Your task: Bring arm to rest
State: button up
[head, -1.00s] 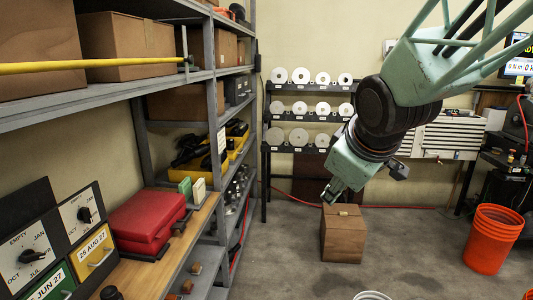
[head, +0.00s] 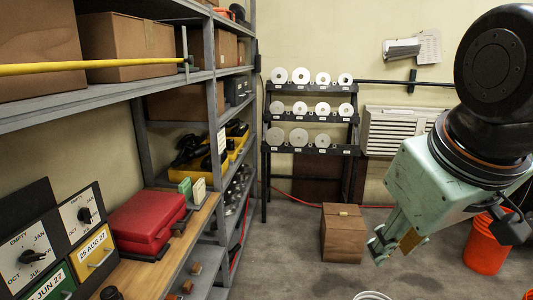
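My gripper (head: 393,250) hangs at the lower right in the head view, pointing down and to the left. It is pale green, below a black wrist joint. A small tan-brown piece (head: 410,240) shows among its fingers. I cannot tell whether this is part of the gripper or something held, nor how far the fingers are apart. The gripper appears in front of the floor and wall, to the right of a wooden box (head: 343,233), and is not seen touching anything.
Grey shelving (head: 215,110) fills the left, with a red case (head: 148,221) on a wooden board and a yellow pole (head: 90,66) above. A rack of discs (head: 310,110) stands at the back. An orange bucket (head: 487,250) is partly behind my arm. Open floor lies in the middle.

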jog(key=s+f+m+g, duration=0.1)
jog(key=s+m, duration=0.2)
jog(key=s, duration=1)
jog(key=shift+a, duration=0.3)
jog(key=shift+o, duration=0.2)
